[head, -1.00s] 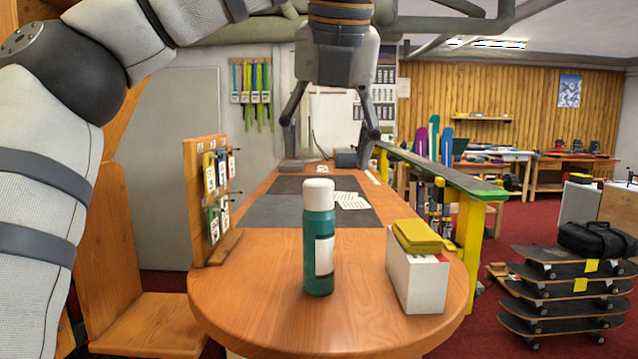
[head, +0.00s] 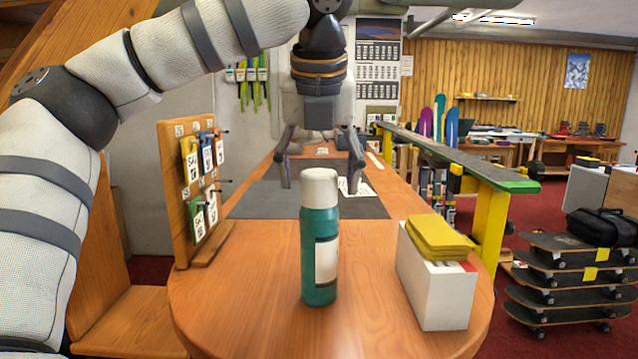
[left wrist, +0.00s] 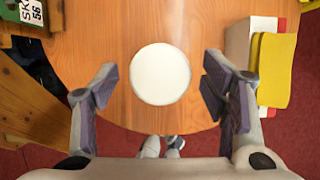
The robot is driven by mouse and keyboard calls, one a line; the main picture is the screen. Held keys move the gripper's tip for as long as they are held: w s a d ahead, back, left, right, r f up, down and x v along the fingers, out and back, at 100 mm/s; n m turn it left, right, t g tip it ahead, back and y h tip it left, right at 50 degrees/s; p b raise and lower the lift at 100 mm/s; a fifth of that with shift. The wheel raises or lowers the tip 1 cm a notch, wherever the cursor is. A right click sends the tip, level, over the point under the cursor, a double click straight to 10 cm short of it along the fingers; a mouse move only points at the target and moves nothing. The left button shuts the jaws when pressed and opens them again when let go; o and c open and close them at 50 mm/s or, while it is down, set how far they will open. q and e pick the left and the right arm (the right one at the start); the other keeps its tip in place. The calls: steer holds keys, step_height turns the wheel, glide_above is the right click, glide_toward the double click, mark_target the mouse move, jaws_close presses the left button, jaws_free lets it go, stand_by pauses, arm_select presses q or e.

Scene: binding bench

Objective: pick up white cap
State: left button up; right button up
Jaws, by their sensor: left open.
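The white cap (head: 320,183) sits on top of a green bottle (head: 319,255) that stands upright on the wooden table, with a pale label on its side. In the left wrist view the cap (left wrist: 160,74) is a white disc seen from straight above, between the two fingers and a little ahead of them. My left gripper (head: 321,178) is open and empty, pointing down above the cap; its fingers are apart from it. It also shows in the left wrist view (left wrist: 160,92). The cap hides the bottle there. My right gripper is not in view.
A white box (head: 437,290) with yellow cloths (head: 440,237) on top stands right of the bottle. A wooden tag rack (head: 190,195) stands at the left edge. A dark mat (head: 262,202) lies behind. The table (head: 255,300) around the bottle is clear.

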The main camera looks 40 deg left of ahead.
arm_select(q)
steer(key=shift+w+a+f, duration=0.2)
steer(key=shift+w+f, duration=0.05)
steer(key=shift+f, duration=0.4)
steer(key=c, duration=0.8)
steer(key=shift+c, duration=0.2)
steer(key=shift+r, duration=0.1)
steer(key=shift+r, duration=0.25)
steer(key=r, duration=0.3)
steer(key=shift+d+r, duration=0.15)
steer(key=shift+d, duration=0.15)
steer(key=d+r, duration=0.9)
steer(key=d, duration=0.4)
steer(key=shift+w+d+r, duration=0.2)
steer(key=shift+w+r, duration=0.15)
steer(key=shift+w, duration=0.1)
